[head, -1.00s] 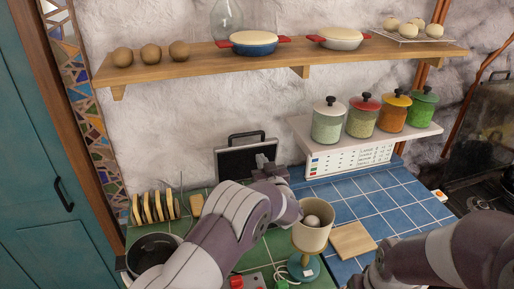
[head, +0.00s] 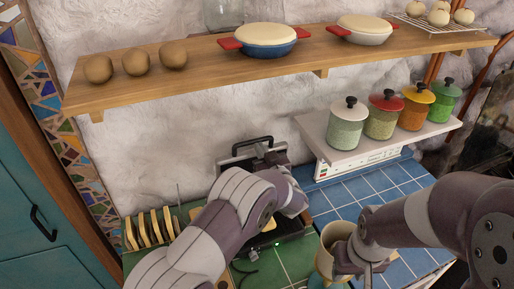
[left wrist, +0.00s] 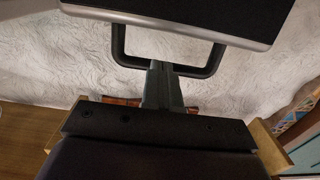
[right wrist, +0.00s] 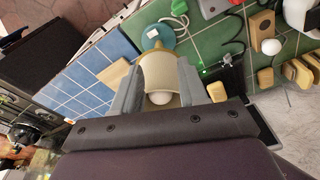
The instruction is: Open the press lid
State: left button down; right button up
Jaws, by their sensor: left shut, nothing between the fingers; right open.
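The press shows at the back of the counter in the head view, partly hidden by my left arm. Its lid (head: 236,161) stands raised near the wall, with a black handle (head: 252,145) at its top edge. In the left wrist view the lid's silver edge (left wrist: 180,22) and U-shaped handle (left wrist: 212,63) are close. My left gripper (left wrist: 163,68) is shut and empty, its fingertips at the handle's loop; I cannot tell whether they touch. My right gripper (right wrist: 160,82) is open, with its fingers either side of a cream cup (right wrist: 158,68).
The cup holds a white round thing (right wrist: 160,98). Bread slices in a rack (head: 150,228) stand left of the press. A low shelf with jars (head: 347,125) is to the right; a wooden shelf (head: 205,62) runs above. Blue tiles (head: 375,190) are partly clear.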

pick_arm(q)
jog(key=shift+g+h, duration=0.3)
jog(key=shift+g, duration=0.3)
jog(key=w+a, duration=0.1)
jog(key=w, duration=0.1)
jog(key=w+a+b, duration=0.1)
jog(key=w, duration=0.1)
jog(key=w+r+b, duration=0.1)
jog(key=w, duration=0.1)
jog(key=shift+w+a, duration=0.15)
jog(key=shift+a, duration=0.25)
jog(key=shift+w+r, duration=0.1)
jog(key=shift+w, duration=0.05)
pick_arm(e)
jog(key=shift+s+d+f, duration=0.1)
jog(key=shift+s+f, duration=0.05)
jog(key=shift+f, duration=0.3)
jog(key=shift+s+d+f, duration=0.1)
jog(key=shift+s+f, duration=0.05)
jog(key=shift+f, duration=0.3)
pick_arm(q)
jog(key=shift+r, duration=0.1)
pick_arm(e)
jog(key=shift+s+r, duration=0.1)
jog(key=shift+r, duration=0.05)
